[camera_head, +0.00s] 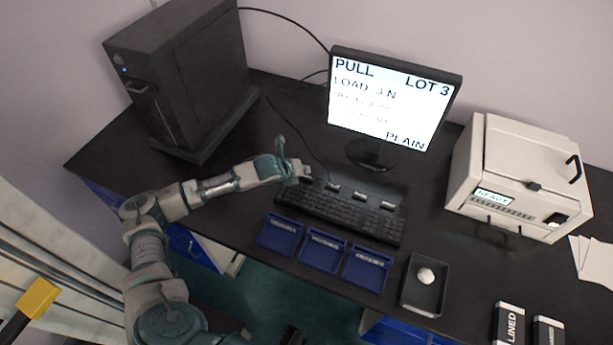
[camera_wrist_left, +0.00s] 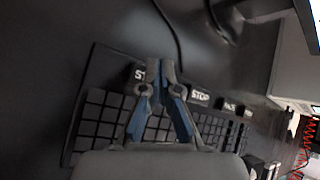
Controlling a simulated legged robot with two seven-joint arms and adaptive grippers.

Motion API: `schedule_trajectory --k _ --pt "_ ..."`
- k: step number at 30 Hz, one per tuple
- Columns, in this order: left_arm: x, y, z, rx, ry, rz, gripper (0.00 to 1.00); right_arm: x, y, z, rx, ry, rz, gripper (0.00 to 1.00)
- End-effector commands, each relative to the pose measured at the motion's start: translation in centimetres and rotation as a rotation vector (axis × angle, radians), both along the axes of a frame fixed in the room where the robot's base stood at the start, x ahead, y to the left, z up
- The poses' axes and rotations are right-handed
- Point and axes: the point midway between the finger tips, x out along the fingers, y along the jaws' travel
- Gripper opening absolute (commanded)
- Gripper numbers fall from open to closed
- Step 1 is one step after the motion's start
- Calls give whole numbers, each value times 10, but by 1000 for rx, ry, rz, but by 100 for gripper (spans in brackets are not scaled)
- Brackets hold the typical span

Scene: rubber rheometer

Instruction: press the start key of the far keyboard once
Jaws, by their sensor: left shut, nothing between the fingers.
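One black keyboard (camera_head: 340,211) lies on the desk in front of the monitor. Its back edge has several raised labelled keys. My left gripper (camera_head: 297,172) is shut and empty at the keyboard's back left corner. In the left wrist view the shut fingertips (camera_wrist_left: 160,66) are over the back row, beside a key whose label begins "ST" (camera_wrist_left: 140,75); the rest of that label is hidden behind the fingers. The STOP key (camera_wrist_left: 200,95) is just right of them. I cannot tell whether the fingertips touch a key. My right gripper is not in view.
The monitor (camera_head: 390,98) reads PULL, LOT 3, LOAD 3 N, PLAIN. A black computer tower (camera_head: 185,80) stands at left and a white instrument (camera_head: 520,175) reading READY at right. Blue trays (camera_head: 322,250) and a black tray (camera_head: 409,290) with a white piece lie in front.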

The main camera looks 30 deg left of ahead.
Motion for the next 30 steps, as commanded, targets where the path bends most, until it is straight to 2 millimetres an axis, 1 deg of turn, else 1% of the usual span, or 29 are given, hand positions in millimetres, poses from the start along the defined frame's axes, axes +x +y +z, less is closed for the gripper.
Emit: schedule_trajectory --k 10,15,24,30 --pt "0 -5 2 3 -2 -2 0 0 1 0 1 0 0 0" --pt "0 -2 1 1 -1 -2 0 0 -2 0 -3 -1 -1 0" --pt "-1 3 -7 0 1 -1 0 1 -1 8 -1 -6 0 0" --pt "-1 2 -8 0 0 -2 0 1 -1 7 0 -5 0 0"
